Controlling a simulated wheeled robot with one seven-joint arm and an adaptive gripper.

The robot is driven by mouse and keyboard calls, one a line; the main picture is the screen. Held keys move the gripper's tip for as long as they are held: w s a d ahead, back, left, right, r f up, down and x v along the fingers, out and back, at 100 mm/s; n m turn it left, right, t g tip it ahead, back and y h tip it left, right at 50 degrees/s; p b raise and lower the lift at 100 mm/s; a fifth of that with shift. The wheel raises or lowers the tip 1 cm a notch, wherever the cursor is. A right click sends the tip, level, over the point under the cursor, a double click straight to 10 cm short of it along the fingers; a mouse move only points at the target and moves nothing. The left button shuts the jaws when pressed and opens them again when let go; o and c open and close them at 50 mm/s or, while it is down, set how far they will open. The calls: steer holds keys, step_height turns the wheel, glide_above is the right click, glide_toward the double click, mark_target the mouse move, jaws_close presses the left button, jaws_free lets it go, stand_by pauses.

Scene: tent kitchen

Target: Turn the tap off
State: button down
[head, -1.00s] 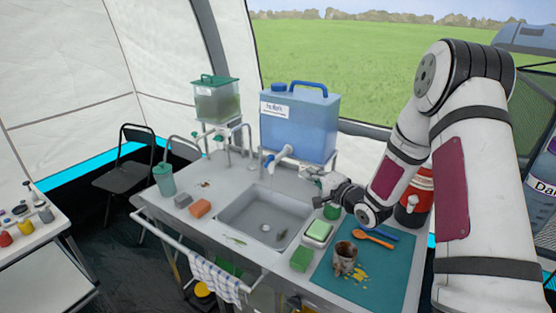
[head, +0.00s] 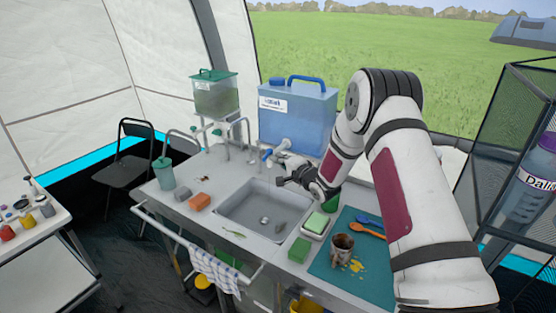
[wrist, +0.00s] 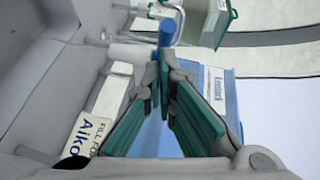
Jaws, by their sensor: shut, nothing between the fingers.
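The blue water container (head: 298,122) stands at the back of the sink unit. Its white tap (head: 283,146) with a blue lever (head: 268,159) sticks out over the sink's back edge. My gripper (head: 281,172) is shut and empty, just right of and in front of the tap. In the wrist view the green-padded fingertips (wrist: 161,62) meet close to the blue lever (wrist: 167,32). I cannot tell whether they touch it. The white tap body (wrist: 132,52) lies beside them. Whether water is running cannot be told.
The sink (head: 262,209) lies below my gripper. A green-lidded tank (head: 214,97) and curved metal spouts (head: 250,135) stand to the left. A soap dish (head: 316,224), a mug (head: 342,248) and a teal mat (head: 330,270) lie to the right.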

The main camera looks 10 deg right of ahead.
steer(key=shift+a, duration=0.15)
steer(key=shift+w+a, duration=0.1)
steer(key=shift+a, duration=1.25)
